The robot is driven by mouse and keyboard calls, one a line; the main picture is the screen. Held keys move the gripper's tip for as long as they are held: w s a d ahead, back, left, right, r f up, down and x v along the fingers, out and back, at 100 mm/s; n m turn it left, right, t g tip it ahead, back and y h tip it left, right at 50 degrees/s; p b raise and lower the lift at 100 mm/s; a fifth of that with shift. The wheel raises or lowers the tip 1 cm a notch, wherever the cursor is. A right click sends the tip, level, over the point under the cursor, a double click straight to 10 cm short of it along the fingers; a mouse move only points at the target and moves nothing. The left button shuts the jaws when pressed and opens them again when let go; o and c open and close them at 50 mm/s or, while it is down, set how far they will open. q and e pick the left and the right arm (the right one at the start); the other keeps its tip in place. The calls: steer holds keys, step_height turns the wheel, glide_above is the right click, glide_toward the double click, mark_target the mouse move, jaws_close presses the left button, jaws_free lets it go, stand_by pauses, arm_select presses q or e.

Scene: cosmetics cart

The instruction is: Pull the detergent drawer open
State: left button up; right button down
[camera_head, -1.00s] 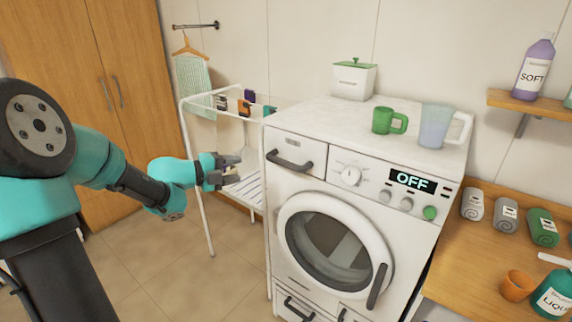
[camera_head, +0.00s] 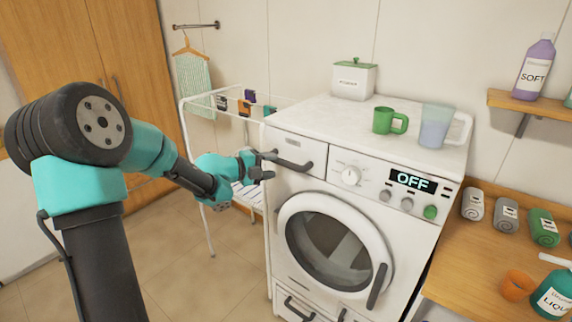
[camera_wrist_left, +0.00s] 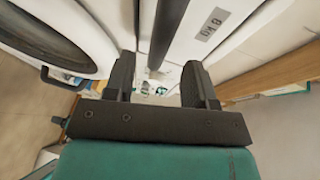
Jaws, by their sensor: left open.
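The detergent drawer (camera_head: 297,146) is the white panel at the washer's top left, and it looks closed. Its dark bar handle (camera_head: 295,165) runs across the front. My left gripper (camera_head: 268,165) is open at the left end of this handle. In the left wrist view, the handle (camera_wrist_left: 168,28) points in from the top, in line with the gap between the fingers of my left gripper (camera_wrist_left: 158,78). I cannot tell whether the fingers touch it. The drawer front also shows there (camera_wrist_left: 203,28), with a printed label. My right gripper is out of view.
The washer door (camera_head: 335,245) below is shut. A white drying rack (camera_head: 195,105) with clips stands close behind my left arm. A green mug (camera_head: 388,121), a clear jug (camera_head: 434,128) and a white box (camera_head: 352,82) stand on the washer. Floor before the washer is clear.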

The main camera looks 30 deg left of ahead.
mark_target(282, 164)
arm_select(q)
steer(key=x, duration=0.6)
jaws_close()
stand_by(0.4)
